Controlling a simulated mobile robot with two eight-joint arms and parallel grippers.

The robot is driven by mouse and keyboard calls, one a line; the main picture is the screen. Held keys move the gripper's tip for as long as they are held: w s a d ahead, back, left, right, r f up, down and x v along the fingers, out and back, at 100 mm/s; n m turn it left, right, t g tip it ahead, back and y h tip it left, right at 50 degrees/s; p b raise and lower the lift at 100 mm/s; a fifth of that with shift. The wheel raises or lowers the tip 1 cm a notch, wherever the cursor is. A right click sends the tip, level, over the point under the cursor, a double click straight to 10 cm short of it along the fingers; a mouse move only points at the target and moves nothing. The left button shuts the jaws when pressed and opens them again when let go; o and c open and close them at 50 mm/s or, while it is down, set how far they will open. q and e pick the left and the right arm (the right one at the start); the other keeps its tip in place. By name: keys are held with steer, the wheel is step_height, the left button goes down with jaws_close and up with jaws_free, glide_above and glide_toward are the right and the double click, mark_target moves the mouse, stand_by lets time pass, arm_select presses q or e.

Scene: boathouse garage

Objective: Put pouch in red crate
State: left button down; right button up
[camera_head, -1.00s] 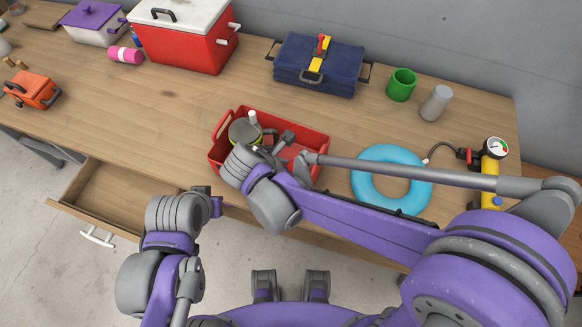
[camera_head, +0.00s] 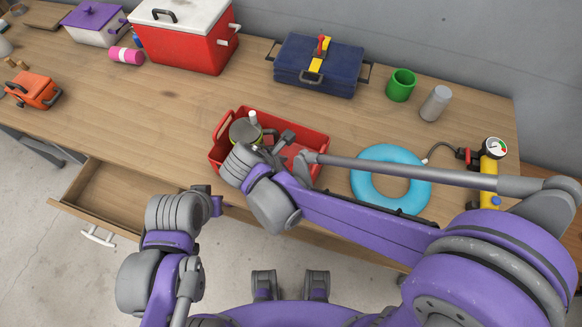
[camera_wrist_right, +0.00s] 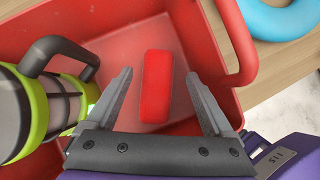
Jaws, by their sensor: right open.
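The red crate (camera_head: 318,148) stands at the table's front edge in the head view; its wall also shows in the right wrist view (camera_wrist_right: 222,30). A small red rounded oblong, which looks like the pouch (camera_wrist_right: 157,88), lies on the crate floor in the right wrist view. My right gripper (camera_wrist_right: 160,76) is open above the crate, its fingers on either side of the pouch and apart from it. In the head view my right arm hides most of the pouch. My left gripper (camera_head: 214,203) hangs near the drawer, its fingers too small to read.
A green and grey lantern (camera_wrist_right: 48,95) stands in the crate beside the right gripper's left finger. A blue ring (camera_head: 365,180) lies right of the crate. An open drawer (camera_head: 125,195) juts out at front left. The table's middle left is clear.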

steer(key=v, duration=1.2)
steer(key=shift+w, duration=0.1)
